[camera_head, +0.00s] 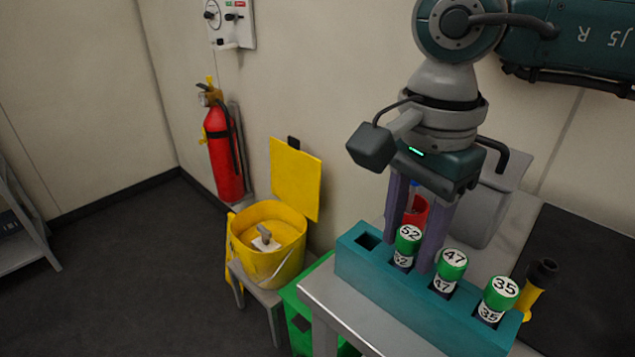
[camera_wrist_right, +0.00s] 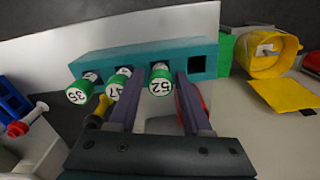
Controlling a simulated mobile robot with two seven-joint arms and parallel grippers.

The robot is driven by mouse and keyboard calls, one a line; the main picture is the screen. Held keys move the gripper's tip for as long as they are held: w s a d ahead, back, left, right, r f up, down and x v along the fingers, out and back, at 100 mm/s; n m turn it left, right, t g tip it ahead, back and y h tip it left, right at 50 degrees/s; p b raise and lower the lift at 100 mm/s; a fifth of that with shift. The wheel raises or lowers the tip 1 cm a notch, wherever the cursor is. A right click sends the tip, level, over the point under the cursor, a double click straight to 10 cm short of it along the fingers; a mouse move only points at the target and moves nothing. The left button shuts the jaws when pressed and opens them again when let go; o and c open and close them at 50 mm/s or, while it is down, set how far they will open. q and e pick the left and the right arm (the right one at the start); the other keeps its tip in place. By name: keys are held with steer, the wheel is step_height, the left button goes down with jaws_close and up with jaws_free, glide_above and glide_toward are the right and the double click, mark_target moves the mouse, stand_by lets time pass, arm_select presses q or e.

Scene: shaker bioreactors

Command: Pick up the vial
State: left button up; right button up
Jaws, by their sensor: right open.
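Several green-capped vials stand in a teal rack on the table. The vials are vial 52 (camera_head: 408,240), vial 47 (camera_head: 450,264) and vial 35 (camera_head: 500,293). The rack (camera_head: 400,307) has one empty slot at its left end in the head view. My right gripper (camera_head: 412,258) is open, with its purple fingers on either side of vial 52. In the right wrist view, vial 52 (camera_wrist_right: 160,80) shows between the two fingers, and one finger passes close to vial 47 (camera_wrist_right: 118,88). I cannot tell whether the fingers touch vial 52. My left gripper is not in view.
A yellow bucket (camera_head: 288,238) with its lid up stands on a stool left of the table. A green crate (camera_head: 298,311) is beside the table. A yellow and black object (camera_head: 535,285) stands right of the rack. A red object (camera_head: 417,211) is behind the fingers.

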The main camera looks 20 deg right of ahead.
steer(key=c, duration=0.8)
jaws_close()
steer(key=shift+r, duration=0.15)
